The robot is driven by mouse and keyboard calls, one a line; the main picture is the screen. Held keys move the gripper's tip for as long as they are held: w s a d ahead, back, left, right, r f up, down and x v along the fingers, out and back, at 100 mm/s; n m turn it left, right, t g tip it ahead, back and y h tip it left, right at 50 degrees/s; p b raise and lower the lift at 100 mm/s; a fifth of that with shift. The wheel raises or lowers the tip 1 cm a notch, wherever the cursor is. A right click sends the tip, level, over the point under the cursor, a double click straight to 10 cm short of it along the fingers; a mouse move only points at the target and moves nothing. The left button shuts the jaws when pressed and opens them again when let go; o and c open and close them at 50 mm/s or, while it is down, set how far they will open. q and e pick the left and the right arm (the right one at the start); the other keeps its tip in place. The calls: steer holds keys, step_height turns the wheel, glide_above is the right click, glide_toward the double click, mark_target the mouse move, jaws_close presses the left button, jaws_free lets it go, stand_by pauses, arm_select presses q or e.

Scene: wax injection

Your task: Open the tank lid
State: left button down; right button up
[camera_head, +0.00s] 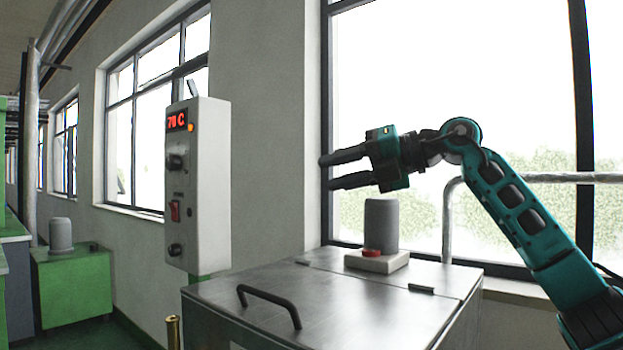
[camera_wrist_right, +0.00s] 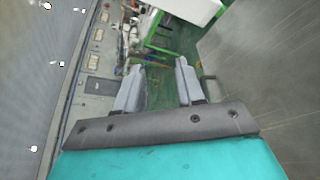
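The metal tank (camera_head: 218,320) stands in front of me. Its lid (camera_head: 335,295) lies flat and closed on top, with a dark curved handle (camera_head: 268,304) near the left front edge. My right gripper (camera_head: 324,173) is open and empty, raised above the back of the tank and pointing left. In the right wrist view its two fingers (camera_wrist_right: 160,77) stand apart with nothing between them. The grey metal at the right of that view seems to be the tank top (camera_wrist_right: 265,80). My left gripper is in neither view.
A grey cylinder (camera_head: 381,225) and a red button on a pale box (camera_head: 377,262) stand at the back of the tank. A control box (camera_head: 205,190) reading about 70 C stands to the left. A metal rail (camera_head: 449,215) runs by the window. A green cabinet (camera_head: 80,285) is far left.

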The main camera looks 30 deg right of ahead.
steer(key=x, duration=0.5)
steer(key=shift+w, duration=0.1)
jaws_close()
stand_by(1.2)
steer(key=c, duration=0.7)
jaws_free()
steer(key=o, duration=0.7)
